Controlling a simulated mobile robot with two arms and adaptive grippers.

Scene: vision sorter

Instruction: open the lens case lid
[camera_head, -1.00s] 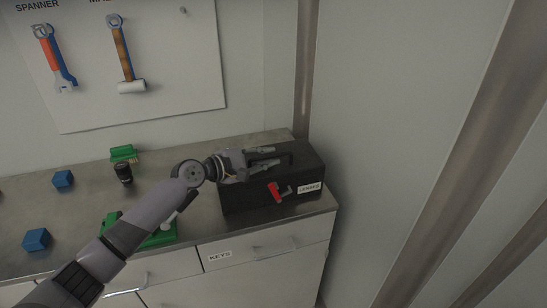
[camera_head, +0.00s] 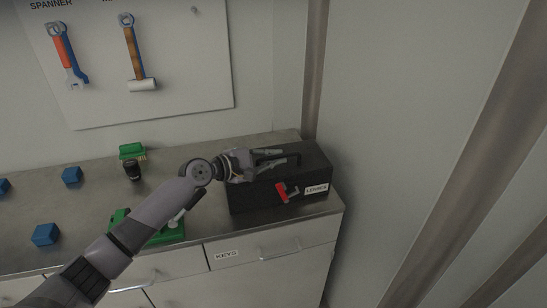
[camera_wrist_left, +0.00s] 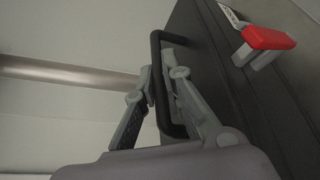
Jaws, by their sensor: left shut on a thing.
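The black lens case (camera_head: 303,164) sits at the right end of the grey counter, with a "LENSES" label (camera_head: 316,189) and a red latch (camera_head: 282,192) on its front. Its lid looks shut. My left gripper (camera_head: 274,160) is over the case top. In the left wrist view its fingers (camera_wrist_left: 165,85) are on either side of the black handle (camera_wrist_left: 156,60) and are shut on it. The red latch (camera_wrist_left: 268,38) also shows in that view, sticking out from the case front. My right gripper is not in view.
Blue blocks (camera_head: 45,234), a dark cylinder (camera_head: 132,170) and green parts (camera_head: 131,150) stand on the counter left of the case. A wall and metal post (camera_head: 314,70) are close on the right. A drawer labelled "KEYS" (camera_head: 227,255) is below.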

